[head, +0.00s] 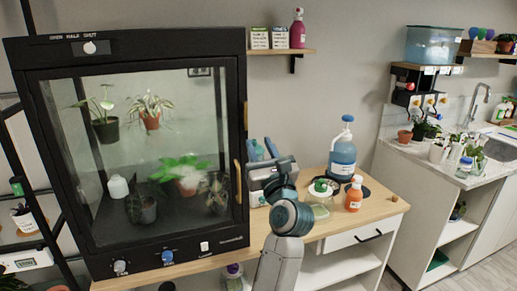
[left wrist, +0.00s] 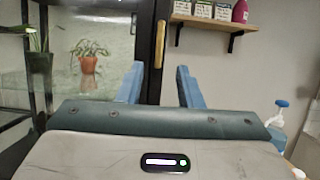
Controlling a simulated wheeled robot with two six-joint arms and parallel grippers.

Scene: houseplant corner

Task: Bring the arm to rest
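My left arm (head: 286,217) reaches up from the bottom of the head view, in front of the wooden counter. My left gripper (head: 263,150) is raised beside the right edge of the glass cabinet, its blue fingers pointing up and away. In the left wrist view the gripper (left wrist: 159,84) has its two blue fingers spread apart with nothing between them. The cabinet's black door frame and the grey wall show behind the gap. I cannot tell whether the gripper touches the cabinet. My right gripper is in neither view.
The glass cabinet (head: 244,120) with potted plants inside stands left, its door closed. A blue pump bottle (head: 343,158), an orange bottle (head: 354,194) and a small clear dish (head: 320,211) stand on the counter (head: 385,212) to the right. A wall shelf (head: 280,52) holds boxes and a magenta bottle.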

